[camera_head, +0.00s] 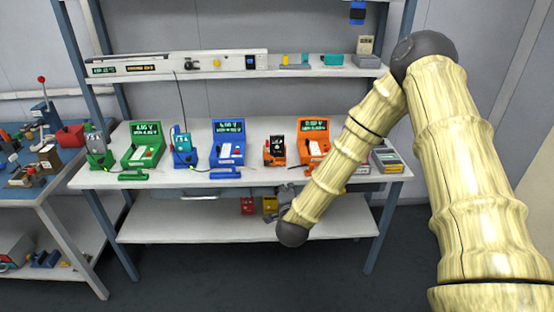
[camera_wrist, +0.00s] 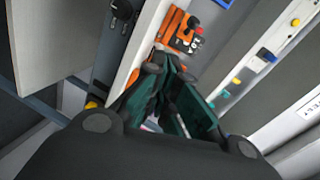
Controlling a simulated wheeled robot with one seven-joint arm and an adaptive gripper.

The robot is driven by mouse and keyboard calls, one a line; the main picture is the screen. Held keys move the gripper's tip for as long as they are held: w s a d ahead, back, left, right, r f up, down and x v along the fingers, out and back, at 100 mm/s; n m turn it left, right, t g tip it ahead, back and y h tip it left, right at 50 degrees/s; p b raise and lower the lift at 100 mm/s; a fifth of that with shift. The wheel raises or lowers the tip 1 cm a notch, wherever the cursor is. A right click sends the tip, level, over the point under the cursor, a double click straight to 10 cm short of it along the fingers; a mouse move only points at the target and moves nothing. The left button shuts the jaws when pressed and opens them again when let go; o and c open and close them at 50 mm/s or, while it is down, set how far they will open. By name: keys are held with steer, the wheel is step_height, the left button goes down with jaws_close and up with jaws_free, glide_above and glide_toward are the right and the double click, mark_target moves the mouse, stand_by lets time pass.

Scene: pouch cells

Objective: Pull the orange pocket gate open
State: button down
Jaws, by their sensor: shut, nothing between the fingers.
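The orange pocket (camera_head: 274,150) stands on the middle shelf beside the orange meter (camera_head: 314,139), with a dark cell in it. Its gate is too small to make out in the head view. In the wrist view an orange unit (camera_wrist: 171,24) with a dark, lettered part lies just beyond the fingertips; I cannot tell which part is the gate. My gripper (camera_wrist: 162,66) is shut and empty, its green-padded fingers close to the orange parts. Contact cannot be told. In the head view my arm hides the gripper's fingers.
A blue meter (camera_head: 228,142) and a green meter (camera_head: 143,144) stand to the left, with more pockets. The upper shelf (camera_head: 220,73) holds small parts above. Red and yellow items sit on the lower shelf. A cluttered bench (camera_head: 45,190) stands at the left.

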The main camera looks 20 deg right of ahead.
steer(key=w+d+m+p, duration=0.1)
steer(key=w+p, duration=0.3)
steer(key=w, duration=0.8)
steer(key=shift+w+r+h, duration=0.3)
steer(key=shift+w+r, duration=0.1)
